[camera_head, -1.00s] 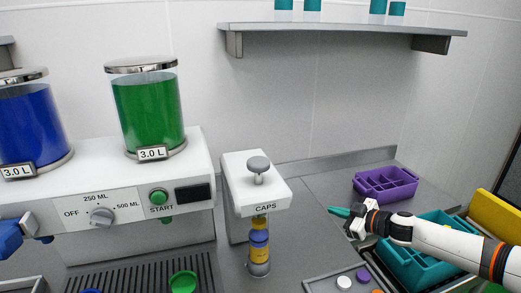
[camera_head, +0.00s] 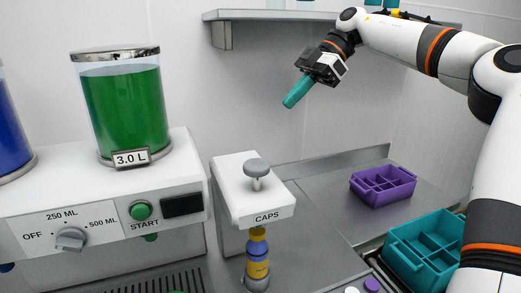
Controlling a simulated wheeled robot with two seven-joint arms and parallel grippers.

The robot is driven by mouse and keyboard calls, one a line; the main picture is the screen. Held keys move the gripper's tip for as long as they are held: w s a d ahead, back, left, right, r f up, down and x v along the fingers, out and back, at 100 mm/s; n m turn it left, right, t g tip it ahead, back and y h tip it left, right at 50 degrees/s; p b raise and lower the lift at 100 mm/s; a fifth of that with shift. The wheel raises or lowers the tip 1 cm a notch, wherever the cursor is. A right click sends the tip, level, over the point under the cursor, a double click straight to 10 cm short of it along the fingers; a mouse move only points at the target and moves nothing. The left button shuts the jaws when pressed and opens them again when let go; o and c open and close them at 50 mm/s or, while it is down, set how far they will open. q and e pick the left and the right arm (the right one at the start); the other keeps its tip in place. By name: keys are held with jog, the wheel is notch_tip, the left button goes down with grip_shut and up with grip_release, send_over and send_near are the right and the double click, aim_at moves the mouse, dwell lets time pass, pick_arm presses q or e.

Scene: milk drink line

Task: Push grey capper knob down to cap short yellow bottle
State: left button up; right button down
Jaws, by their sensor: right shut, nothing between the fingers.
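The grey capper knob (camera_head: 257,168) is raised on a short stem on top of the white CAPS capper (camera_head: 265,208). The short yellow bottle (camera_head: 257,270) stands upright under the capper head, on a round grey base (camera_head: 256,285). A blue band shows at its upper part, with a yellow piece above it reaching up to the head; I cannot tell whether that is a cap. My right gripper (camera_head: 291,100) has teal fingers, shut and empty, pointing down-left in the air above and to the right of the knob, apart from it. My left gripper is not in view.
The white dispenser (camera_head: 100,220) with its green tank (camera_head: 126,110) stands left of the capper. A purple bin (camera_head: 383,186) and a teal bin (camera_head: 428,250) lie to the right. The wall shelf (camera_head: 280,16) is near my right arm. Clear counter lies right of the capper.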

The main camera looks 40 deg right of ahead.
jog(key=shift+s+d, duration=0.1)
jog(key=shift+d, duration=0.05)
jog(key=p, duration=0.2)
send_over(251, 164)
jog(key=d, duration=0.3)
jog(key=f, duration=0.7)
jog(key=shift+s+a+f, duration=0.1)
jog(key=shift+s, duration=0.2)
notch_tip(251, 164, down, 2)
jog(key=shift+f+p, duration=0.25)
jog(key=shift+p, duration=0.05)
jog(key=shift+d+f, duration=0.2)
jog(key=shift+f, duration=0.5)
jog(key=shift+a, duration=0.1)
